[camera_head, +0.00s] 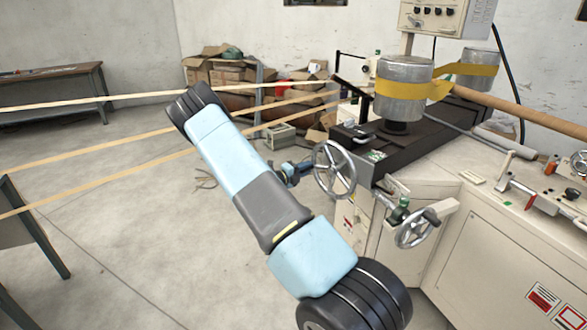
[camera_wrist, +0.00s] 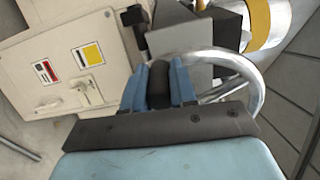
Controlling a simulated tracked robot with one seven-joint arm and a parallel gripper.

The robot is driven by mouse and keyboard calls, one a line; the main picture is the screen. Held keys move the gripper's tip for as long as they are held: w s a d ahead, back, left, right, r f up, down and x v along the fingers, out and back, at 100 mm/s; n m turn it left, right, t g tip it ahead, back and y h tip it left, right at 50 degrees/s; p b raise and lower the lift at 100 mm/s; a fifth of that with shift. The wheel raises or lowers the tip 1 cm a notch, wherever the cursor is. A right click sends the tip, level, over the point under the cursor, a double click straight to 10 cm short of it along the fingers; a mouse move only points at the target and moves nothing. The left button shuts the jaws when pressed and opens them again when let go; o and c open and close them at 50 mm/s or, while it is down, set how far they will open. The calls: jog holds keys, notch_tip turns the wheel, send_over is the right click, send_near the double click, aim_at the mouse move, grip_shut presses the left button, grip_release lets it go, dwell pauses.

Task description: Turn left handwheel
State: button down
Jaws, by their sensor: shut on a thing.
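The left handwheel (camera_head: 348,183) is a silver spoked wheel on the near left end of the machine. My gripper (camera_head: 297,171) is at the left side of this wheel, with my arm reaching toward it from the lower middle. In the wrist view, the blue fingers of my gripper (camera_wrist: 159,72) are shut on the wheel's dark handle (camera_wrist: 158,88), which sits between them. The silver rim of the left handwheel (camera_wrist: 259,97) curves away to the right of the fingers. Part of the wheel is hidden behind the fingers.
A second handwheel (camera_head: 413,229) sits lower right, beside a green-capped fitting. The cream machine cabinet (camera_head: 480,262) fills the right side. A metal roller (camera_head: 403,92) with a yellow band stands above. Tan strips (camera_head: 90,153) cross the left side over open floor.

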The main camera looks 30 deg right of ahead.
jog(key=shift+s+d+f, duration=0.1)
jog(key=shift+d, duration=0.05)
dwell(0.3)
jog(key=c, duration=0.9)
grip_release()
jog(key=s+a, duration=0.1)
jog(key=a, duration=1.3)
jog(key=shift+s, duration=0.25)
